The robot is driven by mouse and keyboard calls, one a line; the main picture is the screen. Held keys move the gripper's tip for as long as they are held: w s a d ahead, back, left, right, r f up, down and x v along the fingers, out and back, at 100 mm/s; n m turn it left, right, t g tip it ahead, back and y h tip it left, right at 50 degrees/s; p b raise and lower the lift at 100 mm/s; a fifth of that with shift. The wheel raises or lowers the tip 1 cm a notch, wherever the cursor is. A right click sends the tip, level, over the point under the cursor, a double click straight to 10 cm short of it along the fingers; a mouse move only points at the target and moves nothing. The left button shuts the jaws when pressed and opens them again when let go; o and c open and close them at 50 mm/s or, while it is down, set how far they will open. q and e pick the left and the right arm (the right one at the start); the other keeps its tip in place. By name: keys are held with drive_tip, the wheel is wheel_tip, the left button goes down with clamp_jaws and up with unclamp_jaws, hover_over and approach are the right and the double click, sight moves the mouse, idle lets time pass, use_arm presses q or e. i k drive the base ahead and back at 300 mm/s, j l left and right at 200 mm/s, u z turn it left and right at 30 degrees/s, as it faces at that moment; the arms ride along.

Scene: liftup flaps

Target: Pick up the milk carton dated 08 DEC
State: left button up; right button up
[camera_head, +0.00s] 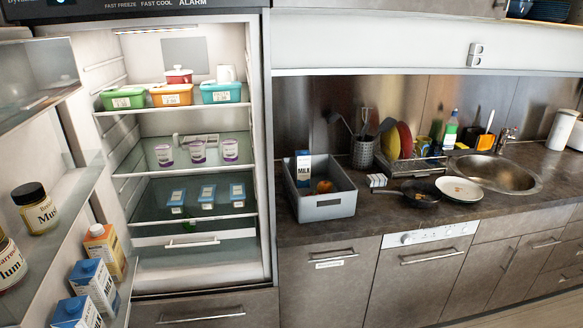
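A white and blue carton marked MILK (303,170) stands upright in a grey crate (322,209) on the counter. Two more blue and white cartons stand on the lower shelf of the open fridge door at the left: one carton (96,284) behind, and another carton (76,313) nearer, cut by the bottom edge. An orange and white carton (104,250) stands behind them. No date can be read on any carton at this size. Neither of my grippers is in view.
The fridge is open, with coloured tubs (171,96), cups (198,152) and blue packs (207,196) on its shelves. Jars (36,208) stand on the door. A round orange item (324,187) lies in the crate. A pan (415,192), dish rack (410,165) and sink (495,173) are right.

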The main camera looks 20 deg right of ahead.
sight(302, 158)
drive_tip(key=i+l, duration=0.1)
drive_tip(key=l, duration=0.7)
drive_tip(key=i+l+z, duration=0.1)
drive_tip(key=l, duration=0.35)
drive_tip(key=i+l, duration=0.15)
drive_tip(key=l, duration=0.65)
drive_tip(key=i+z, duration=0.05)
